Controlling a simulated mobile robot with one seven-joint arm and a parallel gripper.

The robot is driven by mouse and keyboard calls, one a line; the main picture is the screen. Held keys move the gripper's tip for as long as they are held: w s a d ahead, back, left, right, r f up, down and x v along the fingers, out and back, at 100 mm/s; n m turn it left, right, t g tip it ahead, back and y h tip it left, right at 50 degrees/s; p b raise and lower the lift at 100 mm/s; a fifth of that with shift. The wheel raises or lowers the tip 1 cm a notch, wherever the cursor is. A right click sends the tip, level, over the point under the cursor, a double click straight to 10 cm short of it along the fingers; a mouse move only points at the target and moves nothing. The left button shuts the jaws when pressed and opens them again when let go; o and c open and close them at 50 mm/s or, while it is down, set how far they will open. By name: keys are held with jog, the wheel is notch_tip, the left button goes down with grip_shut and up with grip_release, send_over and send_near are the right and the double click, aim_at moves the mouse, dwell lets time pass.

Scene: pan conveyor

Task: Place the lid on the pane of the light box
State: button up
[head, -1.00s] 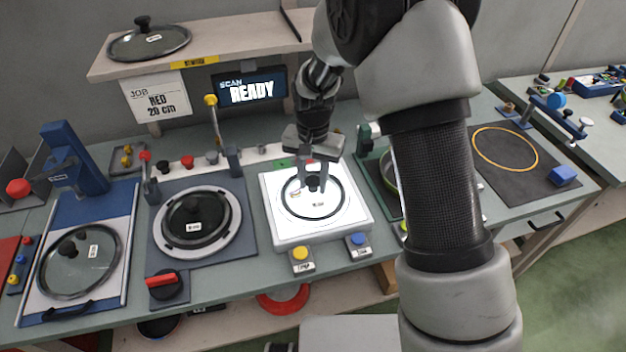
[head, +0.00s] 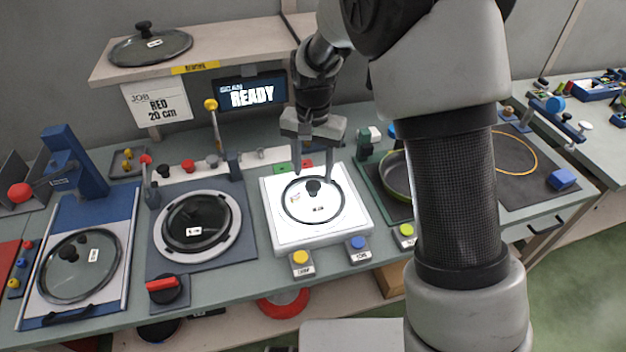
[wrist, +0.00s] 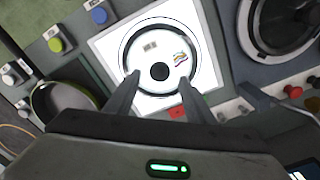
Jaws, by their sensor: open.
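A glass lid with a dark rim and black knob (head: 313,187) lies flat on the lit white pane of the light box (head: 338,228). The lid (wrist: 151,73) also shows in the wrist view, inside the pane's edges, with a small label and a coloured mark on its glass. My gripper (head: 313,176) is open and empty just above and behind the knob. In the wrist view its fingers (wrist: 158,88) stand apart, one on each side of the black knob, and do not touch it.
Left of the light box, a dark lid sits on a round ring station (head: 172,245). Another glass lid (head: 80,265) lies on the blue-railed station, and one (head: 150,45) on the shelf. A green pan (head: 397,172) stands right of the box. Yellow (head: 301,257) and blue (head: 358,243) buttons sit in front.

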aim_at(313, 185)
jog(key=s+d+r+n+t, duration=0.1)
jog(key=s+d+r, duration=0.35)
jog(key=r, duration=0.45)
jog(key=s+d+r+n+t, duration=0.15)
jog(key=s+d+r, duration=0.3)
jog(key=r, duration=0.45)
jog(key=s+d+r+t, duration=0.1)
jog(key=s+d, duration=0.1)
jog(key=s, duration=0.5)
jog(key=s+d+r+n+t, duration=0.1)
jog(key=s+d+t, duration=0.1)
jog(key=s, duration=0.5)
jog(key=shift+d+r, duration=0.3)
jog(key=shift+d, duration=0.4)
